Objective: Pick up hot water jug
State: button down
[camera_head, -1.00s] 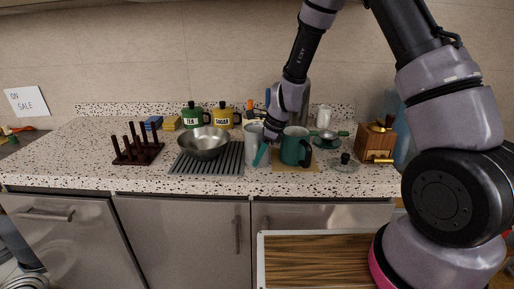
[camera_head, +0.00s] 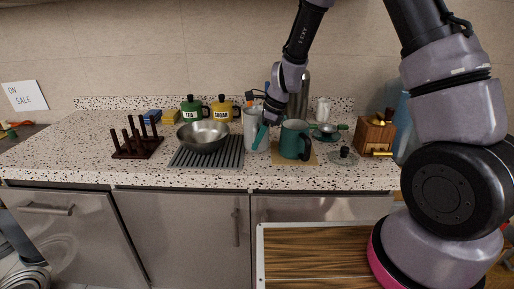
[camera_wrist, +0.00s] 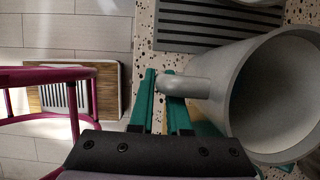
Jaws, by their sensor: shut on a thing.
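A light grey, tall open jug (camera_head: 250,130) is beside the drying mat and the teal jug in the head view; I take it for the hot water jug. It appears a little above the counter. In the wrist view the jug (camera_wrist: 255,95) fills the right side, its open mouth facing the camera. My gripper (camera_head: 262,137) is at the jug's right side in the head view. In the wrist view my gripper's (camera_wrist: 163,88) teal fingers are shut on the jug's handle (camera_wrist: 188,84). The jug's underside is hidden.
A teal jug (camera_head: 294,140) stands close on the right on a wooden board (camera_head: 281,158). A steel bowl (camera_head: 203,137) sits on a ribbed grey mat (camera_head: 232,158) to the left. Tea (camera_head: 190,110) and sugar (camera_head: 223,111) canisters stand behind. The front counter strip is clear.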

aim_at(255, 127)
jog(key=shift+r, duration=3.15)
